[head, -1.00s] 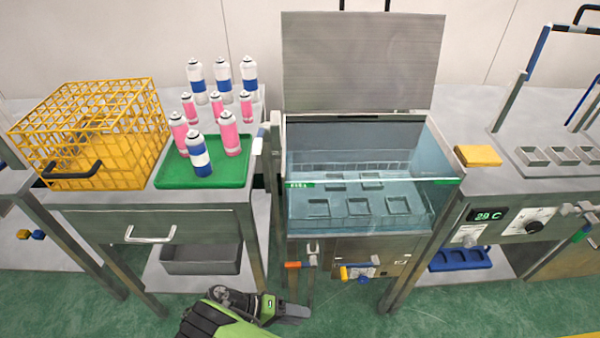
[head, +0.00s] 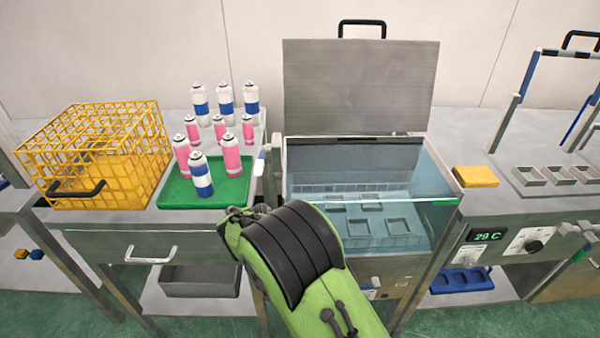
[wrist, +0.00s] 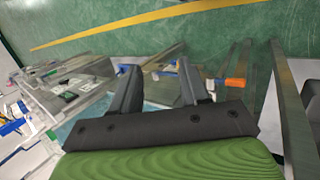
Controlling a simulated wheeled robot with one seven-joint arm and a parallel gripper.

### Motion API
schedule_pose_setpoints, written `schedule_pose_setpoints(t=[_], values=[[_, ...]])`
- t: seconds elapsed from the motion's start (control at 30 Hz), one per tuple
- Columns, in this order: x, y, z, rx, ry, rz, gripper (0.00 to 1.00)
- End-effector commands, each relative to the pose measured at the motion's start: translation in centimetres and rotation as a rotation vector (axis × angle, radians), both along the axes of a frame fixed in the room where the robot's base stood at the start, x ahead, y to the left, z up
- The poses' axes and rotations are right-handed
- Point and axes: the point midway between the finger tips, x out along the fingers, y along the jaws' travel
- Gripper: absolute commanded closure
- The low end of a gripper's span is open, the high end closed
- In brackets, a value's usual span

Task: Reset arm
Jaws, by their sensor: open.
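My gripper shows in the wrist view (wrist: 160,88), its two dark fingers apart with nothing between them. In that view it points toward the green floor and the front of the benches. In the head view my green and black arm rises from the bottom middle in front of the water bath (head: 445,185), and the gripper's fingers are hidden behind it or too small to make out. The bath's grey lid (head: 360,85) stands open, and submerged holders (head: 350,228) sit inside, with no can visible in them.
Several pink and blue-banded cans stand on and behind a green tray (head: 240,190) at left, beside a yellow wire crate (head: 155,125). A yellow block (head: 476,177) and a panel reading 29 C (head: 487,236) are at right. A drawer handle (head: 150,256) juts out at the left bench.

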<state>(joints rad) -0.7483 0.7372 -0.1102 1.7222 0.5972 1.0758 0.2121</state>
Motion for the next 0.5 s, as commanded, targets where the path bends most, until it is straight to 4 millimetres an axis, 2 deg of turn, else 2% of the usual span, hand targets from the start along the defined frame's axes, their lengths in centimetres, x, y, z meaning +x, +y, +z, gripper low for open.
schedule_pose_setpoints(t=[0.03, 0.2, 0.3, 0.4, 0.5], values=[[0.1, -1.5, 2.8, 0.074, -0.023, -0.014, 0.55], [-2.0, -6.2, 10.2, 0.291, -0.119, -0.006, 0.55], [-4.4, -8.7, 13.6, 0.392, -0.203, 0.015, 0.55], [-7.3, -10.6, 16.1, 0.466, -0.299, 0.045, 0.55], [-9.9, -11.7, 17.6, 0.509, -0.385, 0.076, 0.55]])
